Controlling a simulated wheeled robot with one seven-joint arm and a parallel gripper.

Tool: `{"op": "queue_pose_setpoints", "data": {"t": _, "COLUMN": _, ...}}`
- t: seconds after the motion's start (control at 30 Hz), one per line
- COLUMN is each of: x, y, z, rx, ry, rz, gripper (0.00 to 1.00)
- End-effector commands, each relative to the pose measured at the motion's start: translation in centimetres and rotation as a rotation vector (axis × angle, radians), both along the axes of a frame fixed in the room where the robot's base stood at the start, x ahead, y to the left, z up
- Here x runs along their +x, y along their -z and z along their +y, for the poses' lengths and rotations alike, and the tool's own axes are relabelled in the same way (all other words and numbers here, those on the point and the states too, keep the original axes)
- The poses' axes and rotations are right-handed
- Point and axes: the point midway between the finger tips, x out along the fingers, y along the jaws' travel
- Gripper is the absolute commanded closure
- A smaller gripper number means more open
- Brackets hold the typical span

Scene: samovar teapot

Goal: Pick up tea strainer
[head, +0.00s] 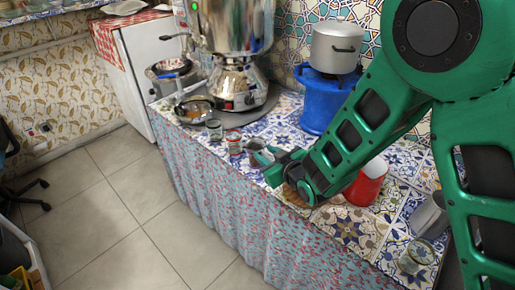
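My gripper (271,164) is at the counter's front edge, low over the tiled top, beside a small metal cup (255,147). The fingers are small and partly hidden by my wrist, so I cannot tell whether they are open or hold anything. I cannot make out the tea strainer for certain. A round dish with a dark brown inside and a handle (195,108) sits at the left end of the counter, in front of the samovar (236,80), apart from my gripper.
Small glasses (214,129) and (233,142) stand along the front edge. A blue canister (322,100) carries a grey pot (336,47). A red container (366,184) stands right of my forearm; a glass jar (416,256) is at lower right. Floor (110,215) at left is clear.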

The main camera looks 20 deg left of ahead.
Motion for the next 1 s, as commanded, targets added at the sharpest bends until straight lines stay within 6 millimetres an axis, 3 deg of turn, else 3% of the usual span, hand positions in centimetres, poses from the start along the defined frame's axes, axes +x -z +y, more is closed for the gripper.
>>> {"op": "queue_pose_setpoints", "data": {"t": 0.2, "x": 0.0, "y": 0.0, "z": 0.1, "rx": 0.001, "ry": 0.0, "rz": -0.001, "gripper": 0.69}}
{"op": "queue_pose_setpoints", "data": {"t": 0.33, "x": 0.0, "y": 0.0, "z": 0.1, "rx": 0.001, "ry": 0.0, "rz": -0.001, "gripper": 0.98}}
{"op": "queue_pose_setpoints", "data": {"t": 0.37, "x": 0.0, "y": 0.0, "z": 0.1, "rx": 0.001, "ry": 0.0, "rz": -0.001, "gripper": 1.0}}
{"op": "queue_pose_setpoints", "data": {"t": 0.77, "x": 0.0, "y": -0.2, "z": 0.1, "rx": 0.002, "ry": 0.0, "rz": -0.001, "gripper": 1.0}}
{"op": "queue_pose_setpoints", "data": {"t": 1.0, "x": 0.0, "y": -1.7, "z": 0.2, "rx": 0.004, "ry": -0.001, "rz": -0.001, "gripper": 1.0}}
